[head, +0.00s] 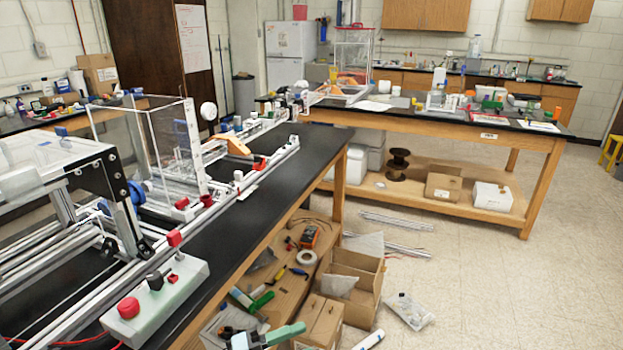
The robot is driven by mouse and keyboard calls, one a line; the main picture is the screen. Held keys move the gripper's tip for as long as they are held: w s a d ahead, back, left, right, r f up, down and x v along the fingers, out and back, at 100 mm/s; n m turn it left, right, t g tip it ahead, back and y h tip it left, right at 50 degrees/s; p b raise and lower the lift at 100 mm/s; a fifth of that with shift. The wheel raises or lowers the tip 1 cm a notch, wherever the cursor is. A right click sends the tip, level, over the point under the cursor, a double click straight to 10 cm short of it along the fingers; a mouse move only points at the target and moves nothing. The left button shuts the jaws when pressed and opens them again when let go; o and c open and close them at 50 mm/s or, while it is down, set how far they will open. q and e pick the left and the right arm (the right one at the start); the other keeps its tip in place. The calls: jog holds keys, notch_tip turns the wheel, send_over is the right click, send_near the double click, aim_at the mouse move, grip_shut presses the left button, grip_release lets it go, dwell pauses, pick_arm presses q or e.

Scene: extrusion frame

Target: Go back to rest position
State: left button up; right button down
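The extrusion frame (62,238) of metal rails stands on the black-topped bench at the left and runs along it toward the back. Clear panels (150,145) stand upright on it. A white control box (150,308) with a red button and a black knob sits at its near end. I cannot make out either of my grippers for certain. A grey piece with a pale green end (268,336) shows at the bottom edge, partly cut off, and I cannot tell what it is.
A second bench (420,118) stands across the back, with boxes on its lower shelf. An open cardboard box (352,283), a clear bag (408,311) and metal rods (388,243) lie on the floor beside the near bench. The tiled floor (510,290) at the right is clear.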

pick_arm(q)
jog(key=s+a+f+n+t+y, duration=0.3)
jog(key=s+a+f+n+y, duration=0.4)
jog(key=n, duration=0.5)
jog(key=s+a+f+n+t+y, duration=0.3)
jog(key=s+a+f+n+y, duration=0.35)
jog(key=f+n, duration=0.4)
jog(key=s+a+f+n+g+y, duration=0.1)
jog(key=s+a+f+n+g, duration=0.1)
jog(key=s, duration=0.3)
jog(key=s+a+f+n+g+y, duration=0.1)
jog(key=s+a+f+n, duration=0.1)
jog(key=s, duration=0.3)
jog(key=shift+f+n+g+y, duration=0.35)
jog(key=shift+f+g, duration=0.05)
jog(key=shift+f, duration=0.15)
jog(key=shift+s, duration=0.1)
